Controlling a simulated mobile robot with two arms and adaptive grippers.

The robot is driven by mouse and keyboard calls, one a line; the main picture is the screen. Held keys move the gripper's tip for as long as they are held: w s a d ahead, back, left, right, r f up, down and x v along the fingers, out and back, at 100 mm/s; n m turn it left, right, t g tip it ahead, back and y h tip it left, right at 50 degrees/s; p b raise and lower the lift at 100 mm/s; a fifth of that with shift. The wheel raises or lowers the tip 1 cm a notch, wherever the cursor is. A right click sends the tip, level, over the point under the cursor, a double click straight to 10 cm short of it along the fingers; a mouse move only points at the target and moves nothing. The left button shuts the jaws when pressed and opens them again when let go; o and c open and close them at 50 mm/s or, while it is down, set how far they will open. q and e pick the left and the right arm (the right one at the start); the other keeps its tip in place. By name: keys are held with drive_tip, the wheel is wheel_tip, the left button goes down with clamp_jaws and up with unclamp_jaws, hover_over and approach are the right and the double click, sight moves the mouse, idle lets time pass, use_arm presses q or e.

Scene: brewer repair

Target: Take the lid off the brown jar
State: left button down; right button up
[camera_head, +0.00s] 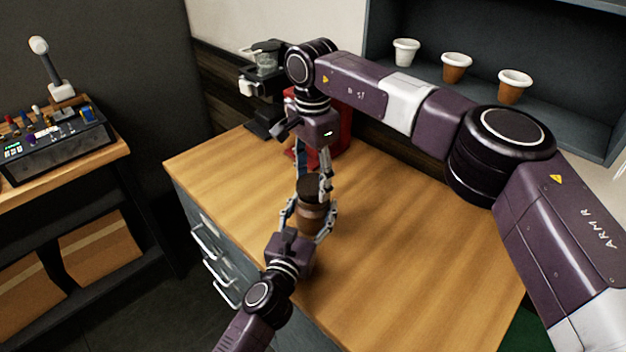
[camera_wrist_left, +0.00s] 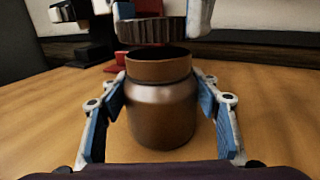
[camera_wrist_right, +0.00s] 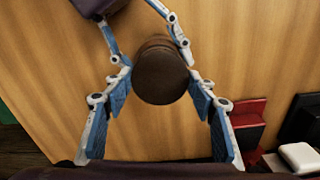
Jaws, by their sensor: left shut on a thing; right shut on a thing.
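The brown jar (camera_head: 312,222) stands upright on the wooden counter; it also shows in the left wrist view (camera_wrist_left: 162,112), with its dark open mouth visible. My left gripper (camera_head: 308,211) is shut around the jar's sides, one finger on each side. The dark brown ribbed lid (camera_wrist_left: 150,31) hangs just above the jar's mouth, with a small gap between them. My right gripper (camera_head: 312,180) comes down from above and is shut on the lid. In the right wrist view the lid's round top (camera_wrist_right: 160,74) sits between its fingers and hides most of the jar.
A red object (camera_head: 338,137) and a black brewer (camera_head: 266,75) stand at the counter's back. Three cups (camera_head: 457,68) sit on the shelf, back right. The counter (camera_head: 400,250) is clear right of the jar. A control panel (camera_head: 55,140) stands on another bench at left.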

sight(313, 183)
use_arm(q)
drive_tip(key=shift+r, duration=0.1)
use_arm(e)
drive_tip(key=shift+r, duration=1.85)
use_arm(q)
drive_tip(key=c, duration=1)
unclamp_jaws()
drive_tip(key=o, duration=0.4)
drive_tip(key=shift+c, duration=0.2)
drive_tip(key=shift+s, duration=0.1)
